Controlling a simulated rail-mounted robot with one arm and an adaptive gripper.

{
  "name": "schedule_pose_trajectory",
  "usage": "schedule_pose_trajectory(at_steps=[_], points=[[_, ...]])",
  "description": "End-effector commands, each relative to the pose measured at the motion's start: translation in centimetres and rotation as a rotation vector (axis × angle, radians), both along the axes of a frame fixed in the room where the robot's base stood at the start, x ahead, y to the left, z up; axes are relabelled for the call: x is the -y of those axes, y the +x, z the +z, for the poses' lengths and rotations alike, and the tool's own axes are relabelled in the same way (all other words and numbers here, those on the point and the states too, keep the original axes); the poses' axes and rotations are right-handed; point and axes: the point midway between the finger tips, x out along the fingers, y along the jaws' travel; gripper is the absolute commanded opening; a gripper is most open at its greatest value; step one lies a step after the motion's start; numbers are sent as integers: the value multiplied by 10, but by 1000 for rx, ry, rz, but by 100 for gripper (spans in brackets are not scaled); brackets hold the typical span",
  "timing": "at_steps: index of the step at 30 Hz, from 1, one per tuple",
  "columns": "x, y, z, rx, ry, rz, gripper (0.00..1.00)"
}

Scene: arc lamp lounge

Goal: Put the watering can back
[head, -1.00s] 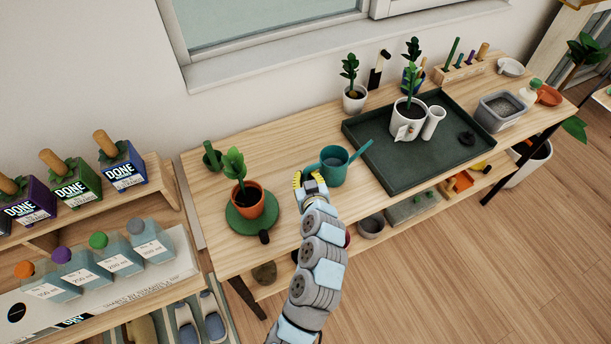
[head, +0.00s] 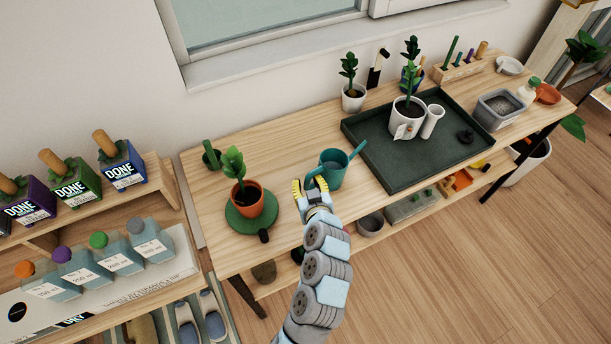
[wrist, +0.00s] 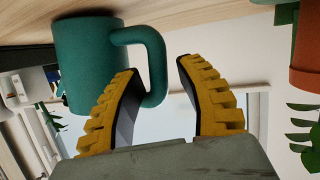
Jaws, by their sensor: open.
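The teal watering can (head: 334,168) stands on the wooden table, left of the dark green tray, its spout pointing right toward the tray and its handle toward my gripper. My gripper (head: 309,184) is open at the near-left side of the can. In the wrist view the can (wrist: 87,62) is at upper left, and its handle (wrist: 155,62) reaches in toward the space between the yellow fingertips of my gripper (wrist: 157,78). The handle's lower end overlaps the left finger in this view; I cannot tell whether they touch.
A terracotta pot with a plant (head: 246,205) stands on a green saucer left of my gripper. The dark green tray (head: 385,178) holds a white pot and a white cylinder. Bare tabletop (head: 270,150) lies behind the can and terracotta pot.

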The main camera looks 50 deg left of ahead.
Motion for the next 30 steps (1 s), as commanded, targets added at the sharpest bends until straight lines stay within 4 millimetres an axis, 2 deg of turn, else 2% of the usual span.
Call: schedule_pose_trajectory(at_steps=[6, 15, 26, 30], points=[[29, -17, 13, -1, 0, -4, 37], [57, -35, 26, -1, -1, -2, 37], [62, -39, 28, -1, -1, 1, 37], [67, -31, 28, 1, 12, -33, 37]])
